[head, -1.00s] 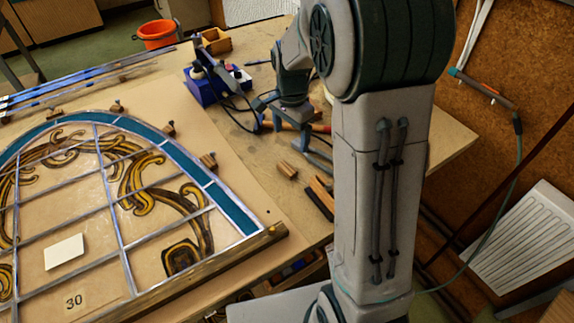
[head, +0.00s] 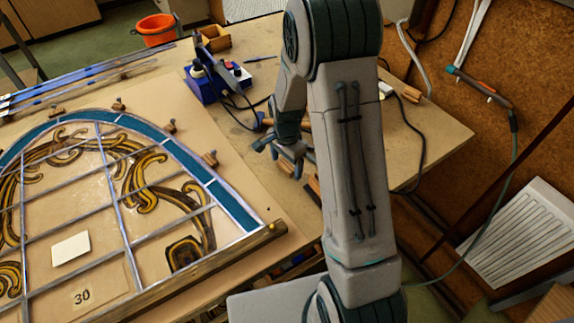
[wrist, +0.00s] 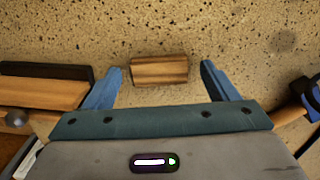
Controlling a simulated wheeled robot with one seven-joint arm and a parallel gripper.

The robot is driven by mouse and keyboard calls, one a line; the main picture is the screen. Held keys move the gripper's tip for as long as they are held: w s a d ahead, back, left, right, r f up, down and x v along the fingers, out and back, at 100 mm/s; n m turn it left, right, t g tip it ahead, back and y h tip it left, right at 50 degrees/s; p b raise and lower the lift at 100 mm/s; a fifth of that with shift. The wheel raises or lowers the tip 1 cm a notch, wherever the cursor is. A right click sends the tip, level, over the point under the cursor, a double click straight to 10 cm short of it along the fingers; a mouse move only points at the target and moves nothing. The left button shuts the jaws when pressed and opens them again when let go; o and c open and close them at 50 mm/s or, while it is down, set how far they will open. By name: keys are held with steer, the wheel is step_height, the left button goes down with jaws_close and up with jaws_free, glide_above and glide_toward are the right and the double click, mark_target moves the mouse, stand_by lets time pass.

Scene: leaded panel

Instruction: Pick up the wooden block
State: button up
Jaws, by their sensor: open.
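The wooden block (wrist: 159,70) is small, brown and ridged. In the wrist view it lies on the speckled worktop between the tips of my gripper's two blue fingers (wrist: 160,80), with a gap on each side. My gripper is open and empty. In the head view my gripper (head: 283,158) hangs low over the worktop right of the leaded panel (head: 107,190). There it hides the block from sight.
In the wrist view a wood-and-black bar (wrist: 45,72) lies close to the left finger. Other small wooden blocks (head: 210,158) line the panel's curved edge. A blue soldering station (head: 203,85) stands behind, with its cable on the worktop (head: 448,140).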

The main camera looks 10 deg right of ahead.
steer(key=shift+f, duration=0.1)
steer(key=c, duration=1.1)
steer(key=shift+o, duration=0.2)
